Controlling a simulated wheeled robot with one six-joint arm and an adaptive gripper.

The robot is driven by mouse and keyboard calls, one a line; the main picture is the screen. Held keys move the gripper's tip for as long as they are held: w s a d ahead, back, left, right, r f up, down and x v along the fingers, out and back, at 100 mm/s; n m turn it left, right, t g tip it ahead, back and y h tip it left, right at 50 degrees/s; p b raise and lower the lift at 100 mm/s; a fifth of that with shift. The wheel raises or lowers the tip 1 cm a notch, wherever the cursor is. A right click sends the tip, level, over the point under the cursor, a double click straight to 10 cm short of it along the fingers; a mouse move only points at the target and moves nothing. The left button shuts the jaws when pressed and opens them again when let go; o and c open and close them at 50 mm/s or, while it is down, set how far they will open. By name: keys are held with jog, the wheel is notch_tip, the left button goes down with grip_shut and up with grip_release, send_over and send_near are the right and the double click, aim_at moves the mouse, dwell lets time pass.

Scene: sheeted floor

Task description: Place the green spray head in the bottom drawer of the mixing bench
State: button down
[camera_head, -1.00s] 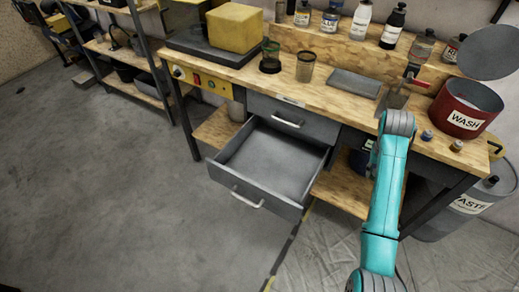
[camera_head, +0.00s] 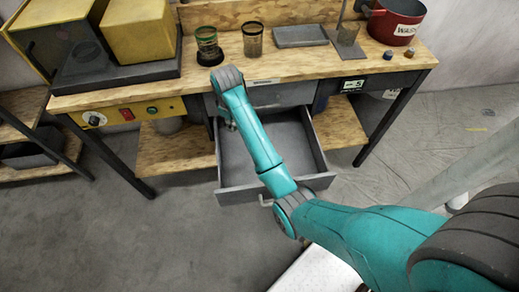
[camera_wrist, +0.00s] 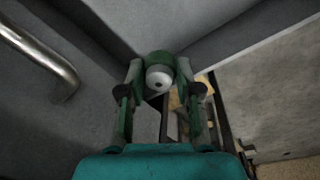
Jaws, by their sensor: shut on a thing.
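The green spray head (camera_wrist: 160,62) with a pale round end is between the fingertips of my gripper (camera_wrist: 162,82), which is shut on it. The mixing bench (camera_head: 300,66) is ahead in the head view. Its bottom drawer (camera_head: 285,136) is pulled out and looks empty. In the head view my gripper (camera_head: 228,122) is by the drawer's back left corner, close to the closed upper drawer (camera_head: 280,96). The spray head is too small or hidden to make out there. The wrist view shows grey drawer panels and a metal handle (camera_wrist: 40,55) at the left.
On the bench top are two cups (camera_head: 253,40), a grey tray (camera_head: 300,36), a red wash pot (camera_head: 393,22) and yellow equipment (camera_head: 140,28). A lower wooden shelf (camera_head: 180,148) is left of the drawers. The floor in front is clear.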

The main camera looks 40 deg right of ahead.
jog(key=s+d+f+n, duration=0.4)
jog(key=s+d, duration=0.5)
jog(key=s, duration=0.4)
jog(key=shift+y, duration=0.4)
jog(key=f, duration=0.5)
jog(key=shift+s+a+f, duration=0.1)
jog(key=shift+s+f, duration=0.15)
jog(key=shift+f, duration=2.3)
jog(key=shift+f, duration=0.1)
jog(key=c, duration=0.8)
grip_release()
jog(key=r, duration=0.4)
jog(key=s+r, duration=0.1)
jog(key=r, duration=0.7)
jog(key=shift+s, duration=0.2)
